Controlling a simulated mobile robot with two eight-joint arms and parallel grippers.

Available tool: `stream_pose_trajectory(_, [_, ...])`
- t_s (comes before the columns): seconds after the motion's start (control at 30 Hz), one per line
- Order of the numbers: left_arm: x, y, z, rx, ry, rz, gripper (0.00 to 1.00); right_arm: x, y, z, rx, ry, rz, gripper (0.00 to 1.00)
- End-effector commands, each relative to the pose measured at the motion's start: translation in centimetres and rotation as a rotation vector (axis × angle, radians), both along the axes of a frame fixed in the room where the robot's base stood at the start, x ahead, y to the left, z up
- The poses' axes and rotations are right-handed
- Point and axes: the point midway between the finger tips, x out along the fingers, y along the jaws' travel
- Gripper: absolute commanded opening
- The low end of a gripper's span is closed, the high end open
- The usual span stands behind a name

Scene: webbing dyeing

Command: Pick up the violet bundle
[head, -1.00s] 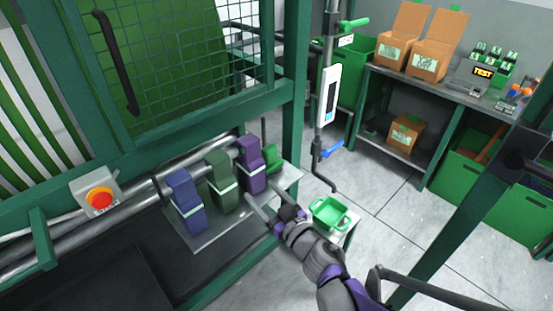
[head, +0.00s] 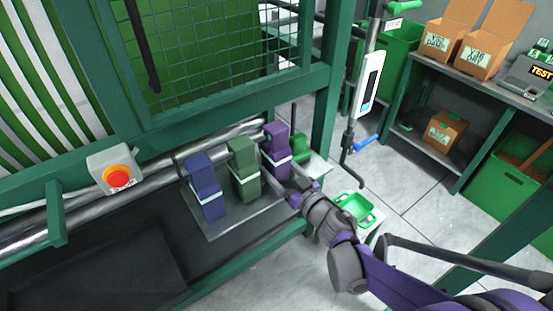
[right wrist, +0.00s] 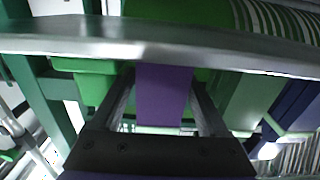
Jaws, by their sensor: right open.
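The violet bundle (head: 276,142) with a pale band stands upright at the right end of a row on a grey plate (head: 222,226). My right gripper (head: 277,175) is low at its near side. In the right wrist view, the violet bundle (right wrist: 163,95) lies between the two open fingers of my right gripper (right wrist: 165,85). A narrow gap shows beside the fingers, and I cannot tell whether they touch it. My left gripper is not in view.
A dark green bundle (head: 244,170) and a blue bundle (head: 207,180) stand left of it. A metal bar (right wrist: 90,40) crosses above in the wrist view. A red button box (head: 115,170) is at the left.

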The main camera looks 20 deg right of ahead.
Motion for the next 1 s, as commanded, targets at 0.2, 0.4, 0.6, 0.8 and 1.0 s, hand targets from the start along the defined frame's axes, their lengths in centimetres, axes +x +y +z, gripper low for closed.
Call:
stream_pose_trajectory(0.2, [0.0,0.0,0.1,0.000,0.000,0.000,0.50,3.1,1.4,0.4,0.001,0.000,0.001,0.78])
stream_pose_trajectory(0.4, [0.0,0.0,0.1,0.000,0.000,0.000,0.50,3.8,1.6,0.4,0.000,0.000,-0.001,0.78])
stream_pose_trajectory(0.6, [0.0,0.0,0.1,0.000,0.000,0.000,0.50,3.8,1.6,0.4,0.000,0.000,-0.001,0.58])
stream_pose_trajectory(0.8, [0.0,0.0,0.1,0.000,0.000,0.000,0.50,3.8,1.6,0.4,0.000,0.000,-0.001,0.22])
stream_pose_trajectory(1.0, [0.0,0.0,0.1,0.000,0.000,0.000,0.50,3.8,1.6,0.4,0.000,0.000,-0.001,0.00])
